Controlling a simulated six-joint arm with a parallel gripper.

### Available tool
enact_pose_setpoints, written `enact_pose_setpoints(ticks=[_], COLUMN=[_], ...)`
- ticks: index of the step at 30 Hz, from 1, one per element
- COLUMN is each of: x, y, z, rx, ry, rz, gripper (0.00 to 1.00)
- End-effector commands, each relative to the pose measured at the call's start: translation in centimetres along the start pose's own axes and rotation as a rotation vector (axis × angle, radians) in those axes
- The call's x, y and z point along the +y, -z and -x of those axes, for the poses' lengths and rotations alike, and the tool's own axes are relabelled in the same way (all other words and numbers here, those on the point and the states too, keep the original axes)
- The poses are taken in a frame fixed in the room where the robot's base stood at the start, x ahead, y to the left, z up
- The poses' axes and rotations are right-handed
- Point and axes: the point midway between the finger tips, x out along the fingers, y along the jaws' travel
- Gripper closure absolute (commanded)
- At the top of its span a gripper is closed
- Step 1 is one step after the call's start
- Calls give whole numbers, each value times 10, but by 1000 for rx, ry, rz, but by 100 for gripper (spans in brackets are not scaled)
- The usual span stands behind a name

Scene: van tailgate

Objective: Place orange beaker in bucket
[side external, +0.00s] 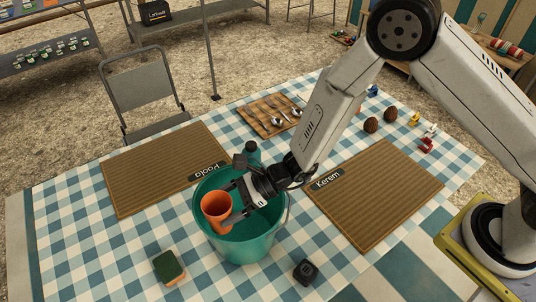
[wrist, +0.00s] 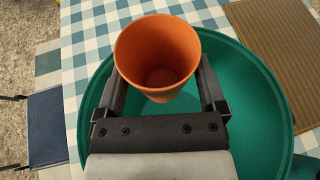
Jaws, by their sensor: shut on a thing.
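The orange beaker (side external: 215,208) is held between the fingers of my gripper (side external: 236,203), over the mouth of the green bucket (side external: 246,246). In the wrist view the beaker (wrist: 157,55) is upright with its open top towards the camera and looks empty. My gripper (wrist: 165,92) is shut on it, one finger on each side. The bucket (wrist: 268,110) lies behind and around the beaker in that view. How far the beaker's base is below the bucket's rim is hard to tell.
A brown mat labelled Kerem (side external: 375,200) lies right of the bucket, and one labelled Poola (side external: 150,170) lies left. A sponge (side external: 168,267) and a small dark block (side external: 306,272) are in front. A board with spoons (side external: 268,117) and brown eggs (side external: 371,125) are behind.

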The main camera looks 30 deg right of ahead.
Motion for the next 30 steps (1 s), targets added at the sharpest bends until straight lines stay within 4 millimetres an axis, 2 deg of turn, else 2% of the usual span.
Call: enact_pose_setpoints(ticks=[14,24,30], x=[-5,-5,-5], y=[8,35,38], z=[-10,-23,-24], rx=[0,1,1], ry=[0,1,1], rz=[0,-1,1], gripper=[68,68,68])
